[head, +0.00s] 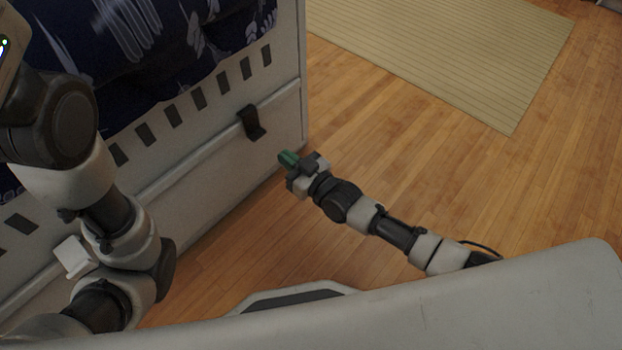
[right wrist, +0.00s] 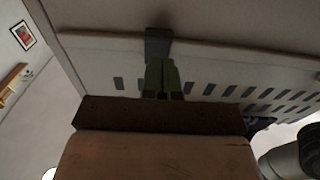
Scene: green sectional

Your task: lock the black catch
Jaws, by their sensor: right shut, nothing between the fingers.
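The black catch (head: 251,123) is on the long side of a white crate, near its right-hand corner, across the rail line under a row of slots. I cannot tell whether it is locked. My right gripper (head: 289,159), with green fingertips, is shut and empty. In the head view it is to the right of the catch and a little lower, apart from it. In the right wrist view the shut green fingers (right wrist: 160,77) point at the dark catch (right wrist: 158,43), which shows just beyond their tips. My left arm stands at the left; its gripper is not in view.
The white crate (head: 220,165) holds dark blue patterned cloth (head: 150,50). A small white piece (head: 73,256) shows by the rail farther left, partly near my left arm. Wooden floor (head: 390,130) is clear right of the crate, with a beige rug (head: 450,50) beyond.

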